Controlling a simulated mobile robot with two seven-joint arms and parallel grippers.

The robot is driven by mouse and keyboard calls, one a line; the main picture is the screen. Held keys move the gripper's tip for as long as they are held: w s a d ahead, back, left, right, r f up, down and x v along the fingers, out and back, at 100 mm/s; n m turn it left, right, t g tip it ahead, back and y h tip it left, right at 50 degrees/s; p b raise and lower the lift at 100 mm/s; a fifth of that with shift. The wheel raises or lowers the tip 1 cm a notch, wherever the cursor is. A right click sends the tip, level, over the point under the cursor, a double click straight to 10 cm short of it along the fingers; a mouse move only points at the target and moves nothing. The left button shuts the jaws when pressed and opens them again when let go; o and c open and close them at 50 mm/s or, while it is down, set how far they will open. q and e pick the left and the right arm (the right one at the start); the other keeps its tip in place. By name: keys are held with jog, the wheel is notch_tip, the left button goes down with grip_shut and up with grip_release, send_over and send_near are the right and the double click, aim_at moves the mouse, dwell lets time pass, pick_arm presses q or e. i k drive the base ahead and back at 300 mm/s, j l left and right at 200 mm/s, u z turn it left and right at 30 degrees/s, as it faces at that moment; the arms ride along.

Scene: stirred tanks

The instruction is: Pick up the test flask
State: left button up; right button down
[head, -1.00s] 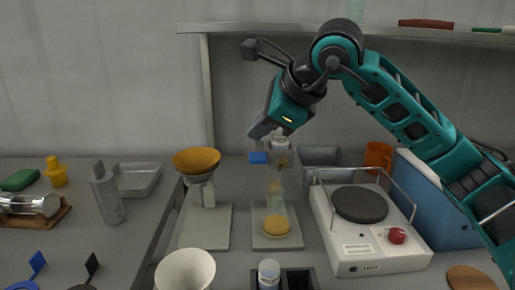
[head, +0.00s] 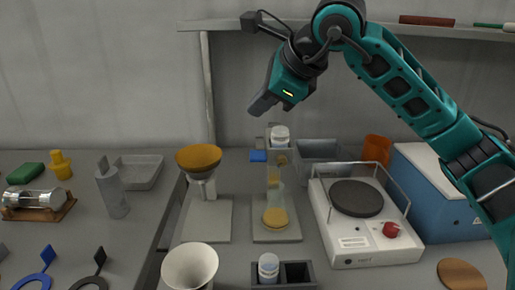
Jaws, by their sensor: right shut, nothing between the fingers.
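A clear, narrow flask (head: 274,193) with a yellow-orange bottom stands upright on a grey square plate (head: 290,233) in the middle of the bench. I take it to be the test flask. Its upper part is see-through and hard to make out against the things behind it. My right gripper (head: 263,106) is shut and empty, in the air above and behind the flask, clear of it. My left gripper is not in view.
A white hot plate (head: 365,248) with a wire rail stands right of the flask. A funnel stand with an orange bowl (head: 199,158) is on the left. A cream funnel (head: 190,266) and dark holder (head: 295,273) are in front. A shelf (head: 225,25) runs behind.

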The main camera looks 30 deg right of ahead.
aim_at(275, 217)
jog(key=k+l, duration=0.25)
jog(key=k, duration=0.25)
jog(key=k+l, duration=0.2)
jog(key=k, duration=0.25)
